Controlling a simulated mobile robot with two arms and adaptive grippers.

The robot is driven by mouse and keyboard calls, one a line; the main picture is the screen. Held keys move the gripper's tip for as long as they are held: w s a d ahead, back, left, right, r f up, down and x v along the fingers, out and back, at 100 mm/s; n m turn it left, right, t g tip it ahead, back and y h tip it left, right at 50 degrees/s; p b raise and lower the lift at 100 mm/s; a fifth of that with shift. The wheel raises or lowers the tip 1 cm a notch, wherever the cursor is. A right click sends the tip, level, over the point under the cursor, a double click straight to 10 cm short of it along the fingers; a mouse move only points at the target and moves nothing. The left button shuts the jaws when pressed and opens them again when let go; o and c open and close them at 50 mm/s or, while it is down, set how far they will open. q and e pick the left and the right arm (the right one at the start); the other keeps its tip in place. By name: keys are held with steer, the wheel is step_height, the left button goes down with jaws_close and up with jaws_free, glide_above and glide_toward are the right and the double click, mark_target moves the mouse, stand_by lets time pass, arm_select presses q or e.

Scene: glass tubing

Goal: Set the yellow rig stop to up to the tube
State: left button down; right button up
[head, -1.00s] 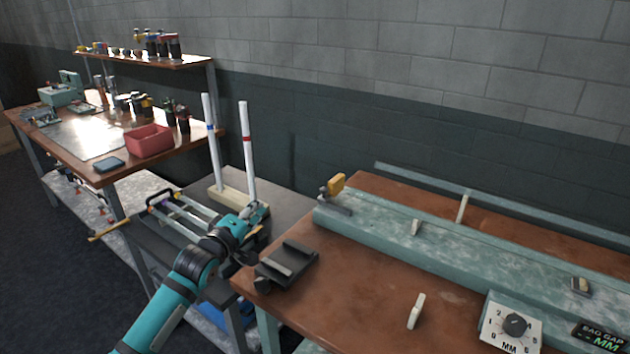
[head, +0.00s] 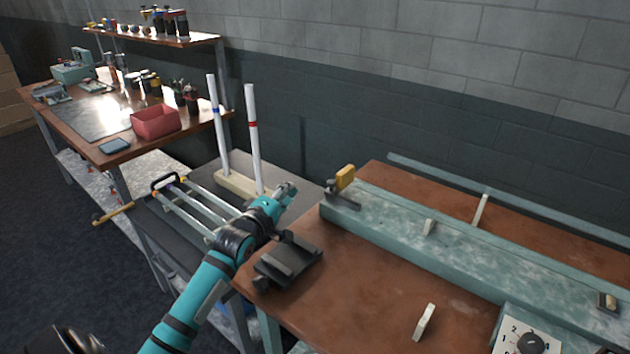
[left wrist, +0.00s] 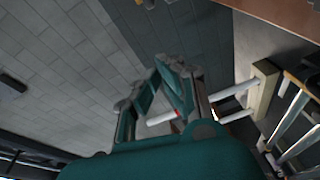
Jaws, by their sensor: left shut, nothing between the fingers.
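The yellow stop (head: 345,178) sits on a dark clamp at the left end of the long green rail (head: 420,245). Two white tubes stand upright in a pale block, one with a blue band (head: 217,125) and one with a red band (head: 253,135). They also show in the left wrist view, the red-banded one (left wrist: 160,119) partly behind the fingers. My left gripper (head: 290,187) is shut and empty, in the air left of the stop and apart from it. In the left wrist view the fingers (left wrist: 165,68) point away from me. My right gripper is out of view.
A dark block fixture (head: 288,262) sits at the brown bench's left corner. A small pale block (head: 424,322) and a dial box (head: 527,335) are at the bench front. A rack of glass rods (head: 195,205) lies on the grey cart.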

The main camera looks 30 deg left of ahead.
mark_target(337, 177)
arm_select(q)
steer(key=w+d+p, duration=0.1)
steer(key=w+d, duration=0.1)
steer(key=w, duration=0.6)
steer(key=shift+w+d+f+p, duration=0.3)
steer(key=shift+f+p, duration=0.05)
steer(key=shift+f, duration=0.1)
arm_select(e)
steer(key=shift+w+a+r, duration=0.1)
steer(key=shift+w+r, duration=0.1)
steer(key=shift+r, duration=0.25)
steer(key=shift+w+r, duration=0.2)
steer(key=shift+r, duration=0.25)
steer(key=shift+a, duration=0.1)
arm_select(q)
steer(key=d+p, duration=0.1)
steer(key=d, duration=0.3)
steer(key=shift+s+d+p, duration=0.2)
steer(key=shift+d+p, duration=0.15)
steer(key=shift+p, duration=0.05)
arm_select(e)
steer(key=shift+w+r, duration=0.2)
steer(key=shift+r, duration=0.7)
arm_select(q)
steer(key=shift+a, duration=0.1)
